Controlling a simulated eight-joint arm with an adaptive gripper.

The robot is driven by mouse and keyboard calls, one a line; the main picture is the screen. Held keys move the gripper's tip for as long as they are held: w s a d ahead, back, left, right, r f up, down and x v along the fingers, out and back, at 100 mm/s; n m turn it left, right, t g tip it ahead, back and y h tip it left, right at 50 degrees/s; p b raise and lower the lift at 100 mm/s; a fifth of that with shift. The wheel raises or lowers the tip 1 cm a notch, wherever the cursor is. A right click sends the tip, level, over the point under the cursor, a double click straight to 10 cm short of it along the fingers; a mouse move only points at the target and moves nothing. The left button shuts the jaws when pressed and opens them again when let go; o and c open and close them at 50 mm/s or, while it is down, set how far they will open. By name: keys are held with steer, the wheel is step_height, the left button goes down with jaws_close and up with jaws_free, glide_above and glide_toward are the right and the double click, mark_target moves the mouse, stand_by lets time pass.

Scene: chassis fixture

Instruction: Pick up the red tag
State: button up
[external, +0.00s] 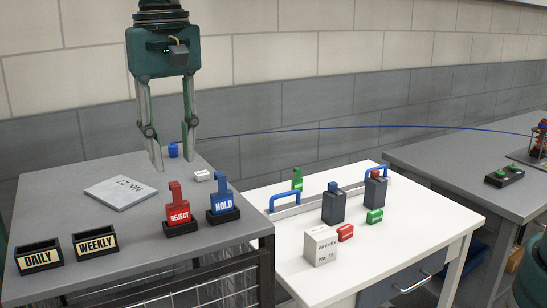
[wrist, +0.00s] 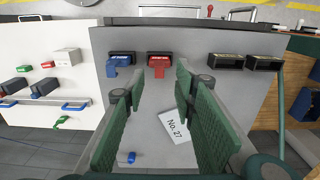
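The red tag (external: 178,205), marked REJECT, stands upright in a black holder on the grey table, left of the blue HOLD tag (external: 223,203). In the wrist view the red tag (wrist: 158,64) shows beyond the gap between my fingertips. My gripper (external: 174,160) hangs with its fingers pointing down, above the grey table. It is open and empty, and apart from the red tag. Its two fingers also show spread in the wrist view (wrist: 160,80).
A plate marked No. 27 (external: 121,192), a small blue object (external: 173,150) and the DAILY (external: 38,257) and WEEKLY (external: 96,242) holders are on the grey table (external: 150,258). The white table (external: 385,242) holds a blue-handled fixture, dark blocks and a white cube (external: 319,246).

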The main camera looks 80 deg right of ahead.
mark_target(176, 186)
steer(key=shift+f, duration=0.1)
steer(key=shift+f, duration=1.25)
steer(key=shift+f+p, duration=0.3)
steer(key=shift+f, duration=2.3)
steer(key=c, duration=0.9)
